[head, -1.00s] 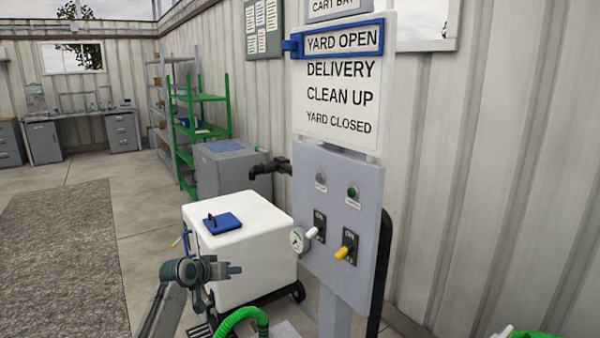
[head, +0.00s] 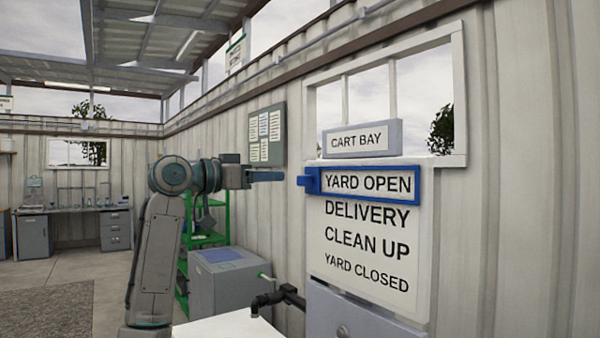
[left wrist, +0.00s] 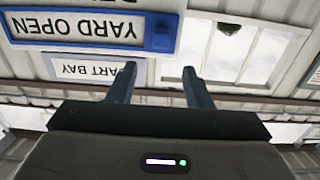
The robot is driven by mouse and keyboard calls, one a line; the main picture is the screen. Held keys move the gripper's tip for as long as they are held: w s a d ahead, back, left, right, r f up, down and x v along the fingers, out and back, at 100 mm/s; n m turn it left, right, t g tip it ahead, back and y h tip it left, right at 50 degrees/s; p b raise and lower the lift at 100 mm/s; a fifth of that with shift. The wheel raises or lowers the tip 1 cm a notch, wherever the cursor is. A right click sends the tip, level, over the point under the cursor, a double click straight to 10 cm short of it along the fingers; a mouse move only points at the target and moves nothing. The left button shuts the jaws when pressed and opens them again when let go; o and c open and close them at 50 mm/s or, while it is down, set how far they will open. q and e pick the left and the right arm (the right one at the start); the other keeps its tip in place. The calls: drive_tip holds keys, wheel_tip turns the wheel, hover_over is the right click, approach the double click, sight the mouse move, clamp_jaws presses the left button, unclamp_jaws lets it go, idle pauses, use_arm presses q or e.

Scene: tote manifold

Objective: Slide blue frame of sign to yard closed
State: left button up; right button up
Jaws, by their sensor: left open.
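The sign (head: 367,240) is a white board listing YARD OPEN, DELIVERY, CLEAN UP and YARD CLOSED. Its blue frame (head: 366,195) surrounds YARD OPEN, the top line, and has a small blue tab (head: 305,181) on its left side. My left gripper (head: 268,176) is left of the tab at about its height, pointing right, with a gap between them. In the left wrist view the blue frame (left wrist: 90,46) appears upside down, with its tab (left wrist: 160,38) near the open, empty fingers (left wrist: 155,82). My right gripper is not in view.
A grey panel (head: 350,320) and black pipe fitting (head: 280,297) are below the sign. A white box top (head: 230,328) and grey cabinet (head: 232,285) stand lower left.

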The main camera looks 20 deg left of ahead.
sight(299, 176)
use_arm(q)
drive_tip(key=p+x, duration=0.3)
drive_tip(key=x, duration=0.4)
drive_tip(key=shift+w+d+r, duration=0.1)
drive_tip(key=shift+w+d, duration=0.1)
drive_tip(key=shift+w, duration=0.1)
drive_tip(key=shift+w+d+p, duration=0.35)
drive_tip(key=shift+w, duration=0.05)
clamp_jaws()
